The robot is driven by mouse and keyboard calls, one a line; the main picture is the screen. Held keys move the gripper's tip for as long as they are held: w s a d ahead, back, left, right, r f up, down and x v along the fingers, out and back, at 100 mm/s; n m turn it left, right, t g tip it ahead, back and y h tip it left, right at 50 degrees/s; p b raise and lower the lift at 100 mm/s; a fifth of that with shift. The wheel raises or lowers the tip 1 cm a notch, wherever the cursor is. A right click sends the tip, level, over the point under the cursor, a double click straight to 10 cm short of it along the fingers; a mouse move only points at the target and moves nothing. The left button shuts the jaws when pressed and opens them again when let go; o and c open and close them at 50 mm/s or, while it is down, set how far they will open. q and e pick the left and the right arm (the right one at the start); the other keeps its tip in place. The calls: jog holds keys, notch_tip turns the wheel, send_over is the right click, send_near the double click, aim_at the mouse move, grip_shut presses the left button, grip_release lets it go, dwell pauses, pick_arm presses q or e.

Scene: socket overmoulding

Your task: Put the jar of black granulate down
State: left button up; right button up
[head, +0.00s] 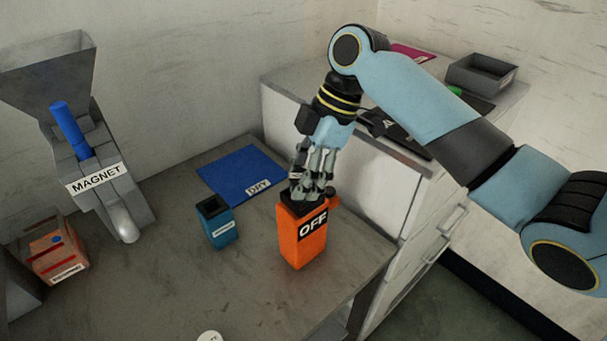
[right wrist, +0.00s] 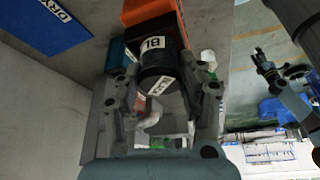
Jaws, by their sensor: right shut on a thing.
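The jar of black granulate (right wrist: 158,66) is a black cylinder with white labels, seen between the fingers in the right wrist view. My right gripper (right wrist: 160,88) is shut on it. In the head view my right gripper (head: 312,188) points down at the top of the orange box marked OFF (head: 302,243). The fingers and the box hide most of the jar there, so I cannot tell whether it touches a surface. My left gripper does not show in the head view.
A small blue container (head: 222,232) stands left of the orange box, before the blue mat marked DRY (head: 238,172). The mat's visible surface is empty. The table's right edge is close to the orange box.

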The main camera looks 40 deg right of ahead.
jog(key=shift+f, duration=0.25)
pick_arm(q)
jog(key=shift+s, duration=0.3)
pick_arm(e)
jog(key=shift+f, duration=0.15)
jog(key=o, duration=1.3)
jog(key=shift+c, duration=0.2)
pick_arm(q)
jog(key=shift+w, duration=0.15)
